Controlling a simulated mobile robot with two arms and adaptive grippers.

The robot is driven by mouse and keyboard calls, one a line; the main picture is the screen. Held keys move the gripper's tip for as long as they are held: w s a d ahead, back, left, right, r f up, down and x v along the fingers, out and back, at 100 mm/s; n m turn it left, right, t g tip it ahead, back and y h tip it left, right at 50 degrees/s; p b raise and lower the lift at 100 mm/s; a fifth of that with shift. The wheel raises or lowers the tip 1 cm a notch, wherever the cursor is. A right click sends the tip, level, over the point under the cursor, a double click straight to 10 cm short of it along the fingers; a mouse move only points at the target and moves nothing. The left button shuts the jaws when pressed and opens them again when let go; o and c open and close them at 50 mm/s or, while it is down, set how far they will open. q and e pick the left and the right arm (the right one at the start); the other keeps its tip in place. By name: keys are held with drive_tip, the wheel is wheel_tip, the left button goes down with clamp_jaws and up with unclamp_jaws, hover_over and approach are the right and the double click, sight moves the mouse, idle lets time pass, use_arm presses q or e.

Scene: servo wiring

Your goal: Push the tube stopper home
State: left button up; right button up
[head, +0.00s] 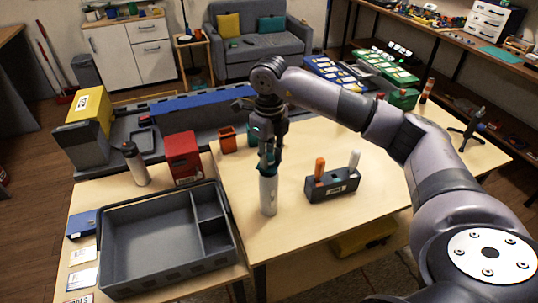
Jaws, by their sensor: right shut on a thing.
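A white tube (268,194) stands upright on the light wooden table, left of the dark block. A teal stopper (265,162) is at the tube's top end, and how deep it sits in the tube is too small to tell. My right gripper (269,156) points straight down over the tube, shut on the teal stopper. Its fingers partly hide the stopper. My left gripper is out of view.
A dark block (332,189) holding an orange and a white piece stands right of the tube. The table's front right is clear.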

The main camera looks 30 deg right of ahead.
drive_tip(key=shift+f+b, duration=0.85)
drive_tip(key=shift+f, duration=0.35)
drive_tip(key=o, duration=1)
drive_tip(key=shift+o, duration=0.2)
